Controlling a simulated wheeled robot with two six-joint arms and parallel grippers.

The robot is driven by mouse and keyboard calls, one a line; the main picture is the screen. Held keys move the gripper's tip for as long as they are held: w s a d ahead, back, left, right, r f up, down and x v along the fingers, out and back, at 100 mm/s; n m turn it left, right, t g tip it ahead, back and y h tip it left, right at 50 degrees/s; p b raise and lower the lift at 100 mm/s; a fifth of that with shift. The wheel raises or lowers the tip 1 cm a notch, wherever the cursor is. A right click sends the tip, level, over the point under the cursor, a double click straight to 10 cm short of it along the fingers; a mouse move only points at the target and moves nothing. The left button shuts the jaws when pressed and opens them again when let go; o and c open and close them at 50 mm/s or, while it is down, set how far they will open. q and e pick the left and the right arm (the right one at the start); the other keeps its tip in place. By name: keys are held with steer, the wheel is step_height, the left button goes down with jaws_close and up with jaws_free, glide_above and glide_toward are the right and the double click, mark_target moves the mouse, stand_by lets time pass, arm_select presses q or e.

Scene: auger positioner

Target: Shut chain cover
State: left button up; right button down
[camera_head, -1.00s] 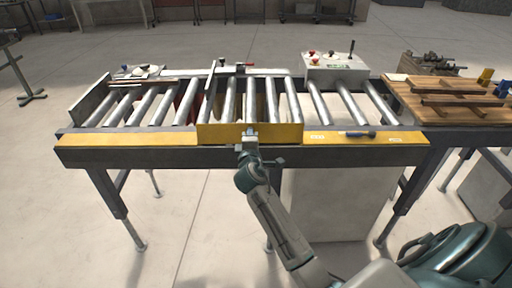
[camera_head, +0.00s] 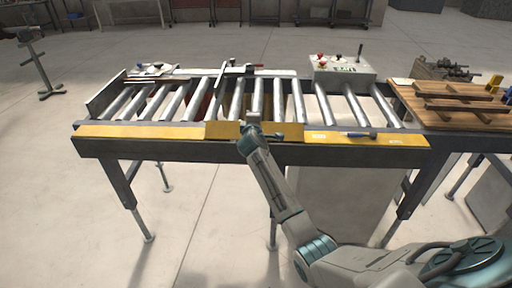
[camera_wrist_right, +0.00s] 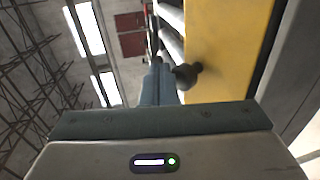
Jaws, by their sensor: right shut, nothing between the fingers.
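The chain cover (camera_head: 222,130) is the darker yellow panel in the middle of the conveyor's front edge. It looks nearly level with the yellow strip on both sides; whether it lies fully flat I cannot tell. My right gripper (camera_head: 251,117) is shut and empty, over the cover's middle, hiding part of it. In the right wrist view the fingers (camera_wrist_right: 160,84) point along the cover (camera_wrist_right: 231,50), beside a dark round knob (camera_wrist_right: 187,74). Contact with the cover cannot be made out. My left gripper is not in view.
Rollers (camera_head: 297,101) run behind the front strip. A control box (camera_head: 342,69) stands at the back. A wooden table (camera_head: 455,117) with planks adjoins on the right.

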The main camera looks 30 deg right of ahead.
steer(key=shift+w+d+f, duration=0.25)
steer(key=shift+w, duration=0.2)
steer(key=shift+w+f, duration=0.15)
stand_by(1.0)
